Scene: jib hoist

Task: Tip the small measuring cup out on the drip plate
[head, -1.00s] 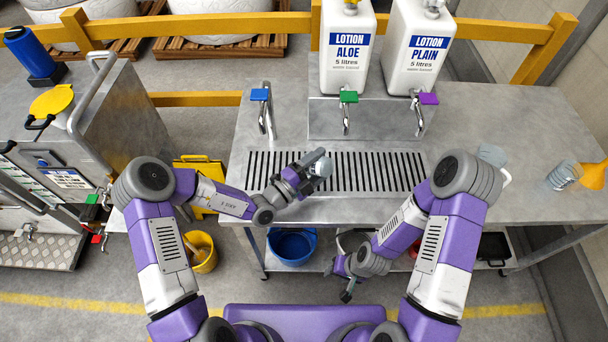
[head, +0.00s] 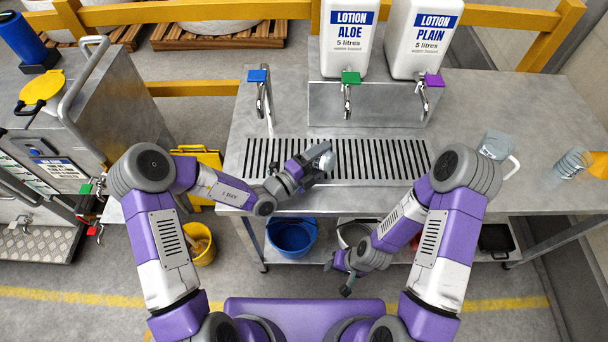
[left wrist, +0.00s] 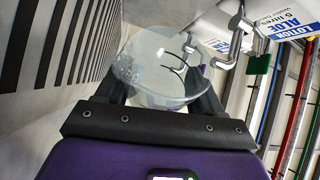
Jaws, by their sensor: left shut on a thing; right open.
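The small measuring cup (head: 326,160) is clear and shows at the tip of my left gripper (head: 316,165). In the left wrist view the cup (left wrist: 160,72) sits between the two dark fingers, which are shut on it. Small drops or specks show on its wall. That view is rolled onto its side, and the cup looks tipped over. It is above the slotted drip plate (head: 395,160); I cannot tell whether anything is flowing out. My right gripper (head: 345,291) is open and empty, low in front of the table.
Lotion bottles (head: 348,40) (head: 424,38) stand behind the taps. A clear jug (head: 494,147) and another clear vessel (head: 572,163) stand on the table (head: 540,105) at the right. A blue bucket (head: 292,236) is on the lower shelf. The right part of the plate is clear.

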